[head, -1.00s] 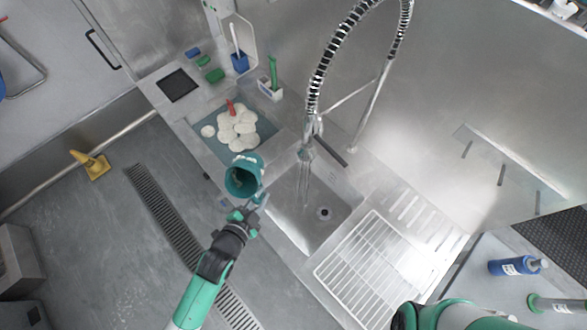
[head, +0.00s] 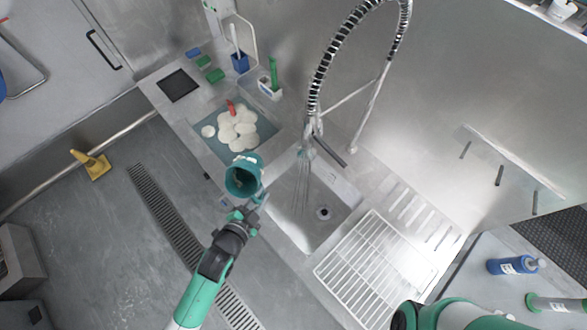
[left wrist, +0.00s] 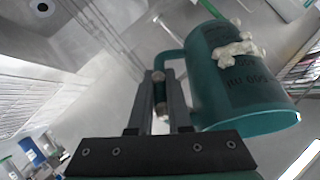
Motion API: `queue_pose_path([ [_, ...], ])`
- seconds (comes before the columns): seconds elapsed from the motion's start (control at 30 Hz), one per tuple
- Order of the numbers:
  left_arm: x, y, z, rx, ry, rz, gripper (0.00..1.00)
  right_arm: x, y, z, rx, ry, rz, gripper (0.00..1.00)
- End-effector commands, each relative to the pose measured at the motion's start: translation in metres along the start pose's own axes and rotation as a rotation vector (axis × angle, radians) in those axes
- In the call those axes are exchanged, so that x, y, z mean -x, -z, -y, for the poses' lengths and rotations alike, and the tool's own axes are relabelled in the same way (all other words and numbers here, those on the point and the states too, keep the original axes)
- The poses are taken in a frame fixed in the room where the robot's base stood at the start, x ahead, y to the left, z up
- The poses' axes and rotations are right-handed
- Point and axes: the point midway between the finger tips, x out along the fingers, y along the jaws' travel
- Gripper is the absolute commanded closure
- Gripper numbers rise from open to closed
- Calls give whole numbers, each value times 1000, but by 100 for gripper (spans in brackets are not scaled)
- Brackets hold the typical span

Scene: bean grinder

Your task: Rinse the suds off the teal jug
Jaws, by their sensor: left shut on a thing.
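The teal jug (head: 243,176) is held in the air by my left gripper (head: 252,206), beside the front edge of the sink between the suds basin and the rinse basin. In the left wrist view my left gripper (left wrist: 160,95) is shut on the jug's handle. White suds cling to the side of the jug (left wrist: 215,85), and dark lettering shows on its wall. The jug is tilted, its open mouth facing the head camera. The spray faucet (head: 309,145) runs water into the empty rinse basin (head: 300,225), to the right of the jug. My right gripper is not seen.
A basin of blue water with white foam (head: 262,128) lies left of the faucet. A wire drying rack (head: 375,265) is right of the rinse basin. Green and blue sponges (head: 204,62) and a brush in a blue holder (head: 240,62) stand at the back left. A blue bottle (head: 512,266) is at right.

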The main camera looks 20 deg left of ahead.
Motion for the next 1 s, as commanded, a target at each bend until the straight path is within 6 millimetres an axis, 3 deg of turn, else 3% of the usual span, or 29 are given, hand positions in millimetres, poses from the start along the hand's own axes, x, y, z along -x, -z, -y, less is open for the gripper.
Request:
queue_pose_path([
  [1.0,-2,-6,8,0,1,0,100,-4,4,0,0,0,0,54],
])
